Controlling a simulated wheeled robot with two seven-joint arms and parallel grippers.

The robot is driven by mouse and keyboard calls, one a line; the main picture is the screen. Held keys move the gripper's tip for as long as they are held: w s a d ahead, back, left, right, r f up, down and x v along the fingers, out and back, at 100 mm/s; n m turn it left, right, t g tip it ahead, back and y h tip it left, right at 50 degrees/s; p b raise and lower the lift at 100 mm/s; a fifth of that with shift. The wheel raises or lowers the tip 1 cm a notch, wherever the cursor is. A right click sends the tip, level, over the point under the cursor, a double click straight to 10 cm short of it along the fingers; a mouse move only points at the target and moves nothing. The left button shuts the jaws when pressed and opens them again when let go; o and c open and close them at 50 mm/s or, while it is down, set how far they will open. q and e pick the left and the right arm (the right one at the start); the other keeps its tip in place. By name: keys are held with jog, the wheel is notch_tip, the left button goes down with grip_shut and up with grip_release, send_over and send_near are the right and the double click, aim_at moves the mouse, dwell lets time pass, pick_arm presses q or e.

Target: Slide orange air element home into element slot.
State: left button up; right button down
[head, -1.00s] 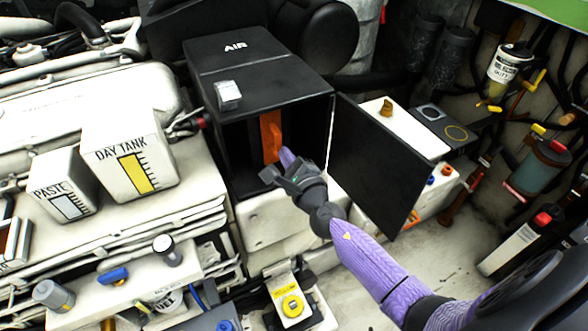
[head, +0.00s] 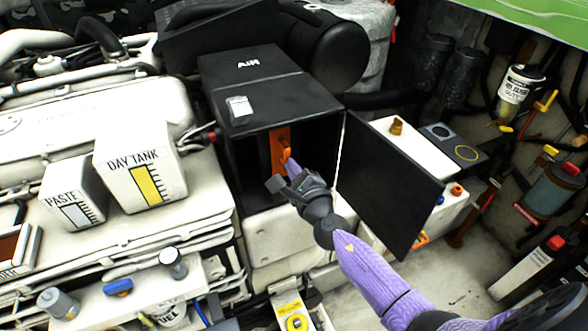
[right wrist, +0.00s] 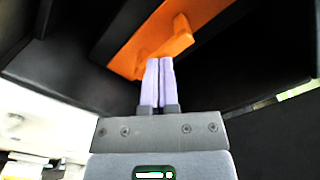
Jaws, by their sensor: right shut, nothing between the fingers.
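The orange air element (head: 281,147) stands upright inside the black AIR box, in its dark opening. In the right wrist view the orange element (right wrist: 140,32) has a raised handle-like part (right wrist: 172,45) just beyond my fingertips. My right gripper (head: 290,162) is at the mouth of the box, in front of the element. In the right wrist view its lilac fingers (right wrist: 159,62) are together with nothing between them, and their tips lie at or very near the handle; contact is not clear. The element slot is hidden in the dark interior. My left gripper is not in view.
The AIR box (head: 260,102) has its black door (head: 390,185) swung open on the right, close beside my right arm. The DAY TANK box (head: 140,175) and PASTE box (head: 72,198) stand to the left. A battery-like white box (head: 405,145) is behind the door.

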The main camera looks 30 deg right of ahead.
jog(key=shift+r, duration=0.1)
jog(key=s+p, duration=0.1)
jog(key=s, duration=1.1)
jog(key=shift+s+a, duration=0.25)
jog(key=shift+a, duration=0.1)
